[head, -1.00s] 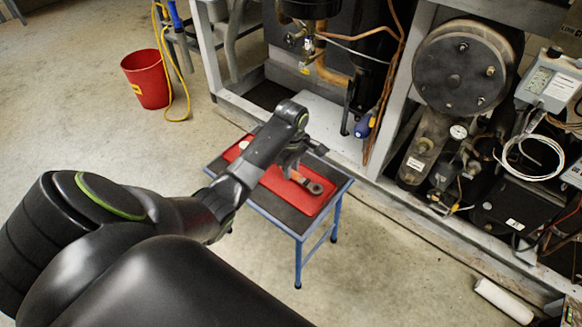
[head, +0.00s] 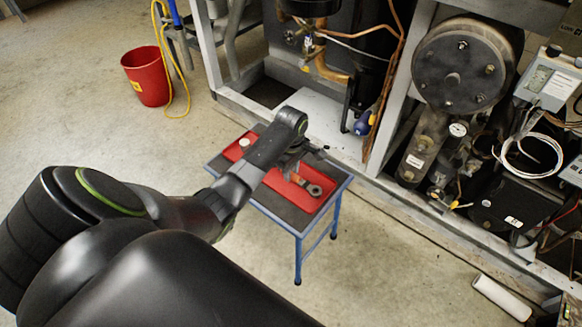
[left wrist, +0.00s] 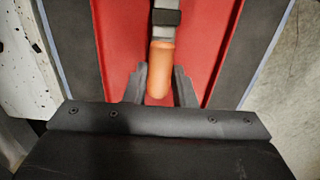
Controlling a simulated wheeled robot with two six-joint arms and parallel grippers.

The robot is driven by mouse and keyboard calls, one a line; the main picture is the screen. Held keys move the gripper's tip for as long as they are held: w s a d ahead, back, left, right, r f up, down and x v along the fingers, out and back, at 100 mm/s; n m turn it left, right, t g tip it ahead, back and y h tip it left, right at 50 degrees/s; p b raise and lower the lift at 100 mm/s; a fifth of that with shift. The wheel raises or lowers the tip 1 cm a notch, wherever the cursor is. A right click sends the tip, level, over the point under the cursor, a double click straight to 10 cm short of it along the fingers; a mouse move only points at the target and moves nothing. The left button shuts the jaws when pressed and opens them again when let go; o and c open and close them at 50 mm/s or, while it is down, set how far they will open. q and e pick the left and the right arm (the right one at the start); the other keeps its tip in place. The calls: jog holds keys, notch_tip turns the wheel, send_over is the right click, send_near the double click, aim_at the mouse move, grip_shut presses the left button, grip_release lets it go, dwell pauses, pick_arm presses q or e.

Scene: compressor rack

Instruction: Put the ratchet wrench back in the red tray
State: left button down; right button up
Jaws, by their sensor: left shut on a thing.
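The ratchet wrench (head: 314,190) has an orange handle and a dark grey ratchet head that points to the front right. It is over the red tray (head: 322,204), within its outline; I cannot tell whether it touches the floor. My left gripper (head: 291,168) is shut on the orange handle. In the left wrist view the handle (left wrist: 160,67) lies between the two fingers (left wrist: 161,88), with the red tray (left wrist: 116,38) beneath. My left forearm hides the tray's middle. My right gripper is not in view.
The tray sits on a small dark-topped table (head: 288,216) with blue legs. A small whitish round item (head: 244,143) is at the tray's far left end. The compressor rack (head: 377,182) stands close behind and right. A red bucket (head: 147,78) is on the floor back left.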

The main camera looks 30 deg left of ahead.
pick_arm(q)
jog(key=c, duration=1.1)
grip_release()
jog(key=shift+c, duration=0.9)
notch_tip(320, 180, up, 5)
jog(key=p, duration=0.7)
jog(key=r+p, duration=0.2)
jog(key=shift+p, duration=0.4)
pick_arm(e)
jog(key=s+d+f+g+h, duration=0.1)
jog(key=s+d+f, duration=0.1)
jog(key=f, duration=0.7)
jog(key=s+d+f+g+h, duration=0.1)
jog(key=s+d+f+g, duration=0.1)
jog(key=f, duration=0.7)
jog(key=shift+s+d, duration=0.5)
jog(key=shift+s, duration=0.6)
pick_arm(q)
jog(key=shift+f, duration=0.1)
